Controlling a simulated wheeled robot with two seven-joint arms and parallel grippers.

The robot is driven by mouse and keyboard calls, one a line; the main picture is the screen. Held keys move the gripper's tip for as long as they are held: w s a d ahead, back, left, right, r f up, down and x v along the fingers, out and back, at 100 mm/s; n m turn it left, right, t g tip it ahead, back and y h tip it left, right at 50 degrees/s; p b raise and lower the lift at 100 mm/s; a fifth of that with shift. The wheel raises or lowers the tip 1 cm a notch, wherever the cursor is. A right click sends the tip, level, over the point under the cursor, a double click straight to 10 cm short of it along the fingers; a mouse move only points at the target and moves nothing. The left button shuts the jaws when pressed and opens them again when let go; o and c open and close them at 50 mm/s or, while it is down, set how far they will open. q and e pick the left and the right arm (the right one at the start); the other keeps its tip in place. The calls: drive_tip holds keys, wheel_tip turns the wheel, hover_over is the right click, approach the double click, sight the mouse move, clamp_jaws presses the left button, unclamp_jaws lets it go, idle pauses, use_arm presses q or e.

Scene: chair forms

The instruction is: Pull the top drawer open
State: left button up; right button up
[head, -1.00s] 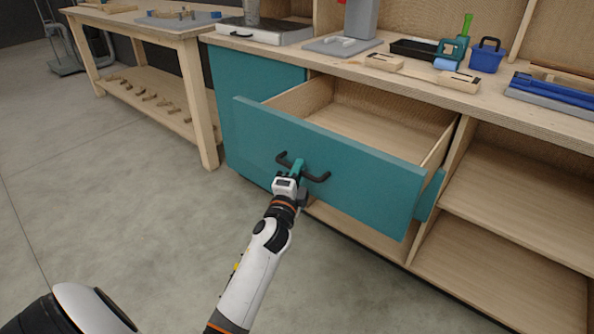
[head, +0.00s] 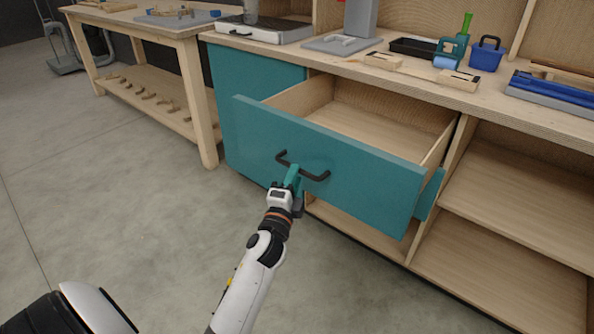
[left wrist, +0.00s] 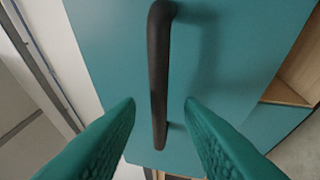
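The top drawer (head: 335,165) has a teal front and stands pulled out of the wooden workbench. Its pale wooden inside is bare. A dark bar handle (head: 318,177) is fixed on the front, and the handle also shows in the left wrist view (left wrist: 158,75). My left gripper (head: 293,172) is just in front of the handle. In the left wrist view its teal fingers (left wrist: 160,108) are apart, one on each side of the bar, with gaps between them and it. My right gripper is not seen.
The benchtop (head: 330,60) carries a dark tray (head: 412,48), a blue toolbox (head: 487,54) and wooden pieces. Open shelves (head: 510,200) are to the right of the drawer. A wooden table (head: 140,28) stands at the left. The floor in front is clear.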

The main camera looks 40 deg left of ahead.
use_arm(q)
drive_tip(key=v, duration=0.8)
drive_tip(key=shift+s, duration=0.3)
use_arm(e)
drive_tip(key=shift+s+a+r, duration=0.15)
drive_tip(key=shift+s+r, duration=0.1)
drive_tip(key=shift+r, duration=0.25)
use_arm(q)
drive_tip(key=shift+d, duration=0.15)
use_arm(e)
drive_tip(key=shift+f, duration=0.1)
use_arm(q)
drive_tip(key=shift+f, duration=0.15)
